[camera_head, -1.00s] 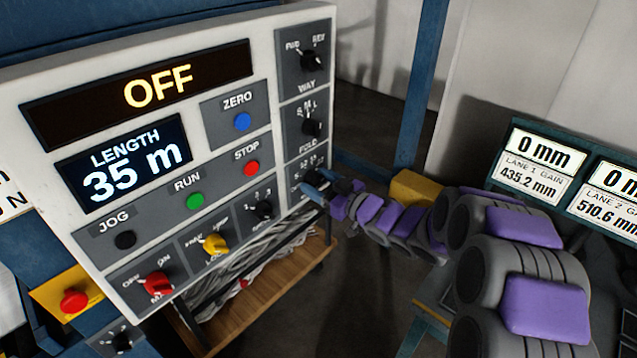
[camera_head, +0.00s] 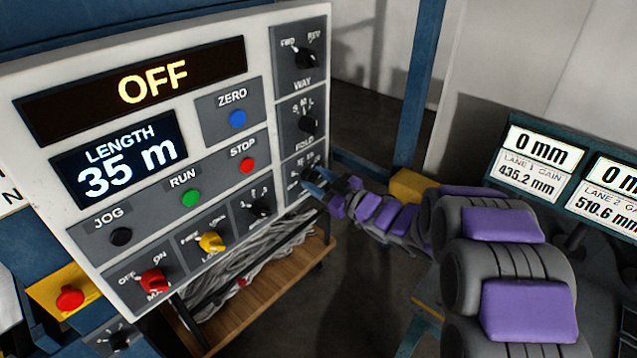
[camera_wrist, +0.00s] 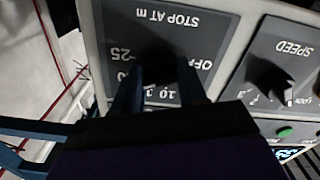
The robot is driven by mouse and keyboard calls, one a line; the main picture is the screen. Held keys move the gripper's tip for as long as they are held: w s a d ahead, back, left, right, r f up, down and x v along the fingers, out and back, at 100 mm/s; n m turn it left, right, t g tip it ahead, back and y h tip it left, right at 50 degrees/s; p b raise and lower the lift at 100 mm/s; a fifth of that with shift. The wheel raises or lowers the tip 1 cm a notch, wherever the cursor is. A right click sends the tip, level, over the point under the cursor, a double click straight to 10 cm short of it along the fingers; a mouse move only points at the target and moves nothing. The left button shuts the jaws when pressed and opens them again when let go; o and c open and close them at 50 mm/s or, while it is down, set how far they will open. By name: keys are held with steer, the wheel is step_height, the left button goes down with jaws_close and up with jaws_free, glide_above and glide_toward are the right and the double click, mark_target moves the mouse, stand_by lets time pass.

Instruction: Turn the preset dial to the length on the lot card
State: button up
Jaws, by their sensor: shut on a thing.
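The control panel fills the left of the head view, with a lit length display (camera_head: 119,160) reading "35 m" and a dark status display (camera_head: 135,88) reading "OFF". The preset dial is a black knob at the panel's lower right edge, mostly hidden by my gripper (camera_head: 314,184) in the head view. In the wrist view its plate (camera_wrist: 178,32) reads "STOP AT m", upside down, with marks such as "OFF", 25 and 10. My gripper (camera_wrist: 158,88) is shut on the dark dial knob (camera_wrist: 157,66). The knob's pointer is too dark to read. I see no readable lot card.
The speed knob (camera_wrist: 268,78) is beside the dial in the wrist view. The way knob (camera_head: 306,56) and fold knob (camera_head: 307,124) are above it. Lane gain displays (camera_head: 540,148) stand at right, a blue post (camera_head: 419,90) behind. A wooden shelf (camera_head: 262,290) is below.

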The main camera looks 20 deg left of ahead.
steer(key=shift+r, duration=0.2)
steer(key=o, duration=1)
steer(key=shift+w+a+f, duration=0.1)
steer(key=shift+a+f, duration=0.1)
steer(key=shift+a, duration=0.05)
steer(key=shift+o, duration=0.2)
steer(key=p+v, duration=0.2)
steer(key=v, duration=1.5)
steer(key=shift+d+f, duration=0.1)
steer(key=shift+d, duration=0.05)
